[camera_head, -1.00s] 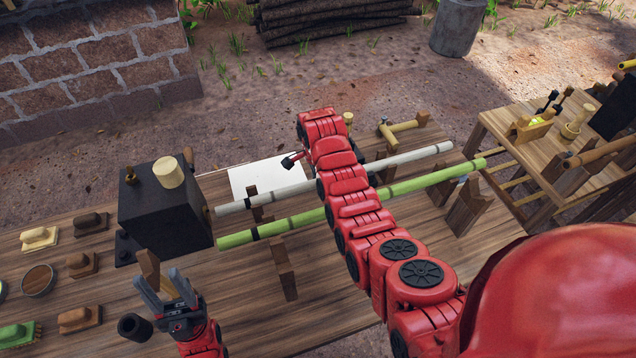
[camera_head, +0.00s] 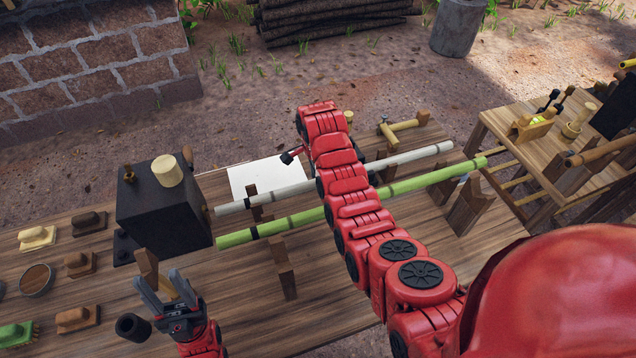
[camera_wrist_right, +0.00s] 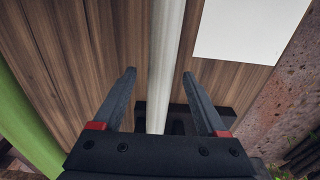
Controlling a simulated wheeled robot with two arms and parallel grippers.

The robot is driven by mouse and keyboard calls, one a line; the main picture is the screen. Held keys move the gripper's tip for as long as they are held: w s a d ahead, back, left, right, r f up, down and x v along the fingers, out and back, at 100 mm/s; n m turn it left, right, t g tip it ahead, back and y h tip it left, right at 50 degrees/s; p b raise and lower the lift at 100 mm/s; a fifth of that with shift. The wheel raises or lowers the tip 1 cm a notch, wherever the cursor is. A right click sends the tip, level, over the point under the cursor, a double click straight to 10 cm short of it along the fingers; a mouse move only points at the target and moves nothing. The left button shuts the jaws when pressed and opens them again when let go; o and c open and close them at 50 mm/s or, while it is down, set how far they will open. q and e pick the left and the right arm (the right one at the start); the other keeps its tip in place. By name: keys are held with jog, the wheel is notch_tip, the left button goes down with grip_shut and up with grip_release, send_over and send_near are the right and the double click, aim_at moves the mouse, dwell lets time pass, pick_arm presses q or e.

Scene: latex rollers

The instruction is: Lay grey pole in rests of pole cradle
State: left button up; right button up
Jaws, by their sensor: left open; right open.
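The grey pole (camera_head: 418,153) runs level from the black box toward the upper right in the head view, beyond and beside a green pole (camera_head: 430,178). My right arm crosses over both poles and hides their middles. In the right wrist view the grey pole (camera_wrist_right: 166,50) runs between the two spread fingers of my right gripper (camera_wrist_right: 160,75), which is open. Wooden uprights, seemingly of the pole cradle, show at the near left (camera_head: 284,268) and right (camera_head: 468,207). My left gripper (camera_head: 162,287) is open and empty over the table's left front, apart from the poles.
A black box (camera_head: 160,215) stands near the poles' left ends. A white sheet (camera_head: 262,180) lies behind the grey pole. Several brushes and a bowl (camera_head: 37,280) lie at the left. A mallet (camera_head: 405,126) lies at the back. Another table (camera_head: 510,125) stands at right.

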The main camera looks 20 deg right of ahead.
notch_tip(320, 180, up, 5)
jog(key=shift+w+f+p, duration=0.1)
jog(key=shift+p, duration=0.75)
notch_tip(320, 180, up, 11)
jog(key=p, duration=1)
jog(key=shift+a, duration=0.3)
jog(key=shift+f, duration=0.1)
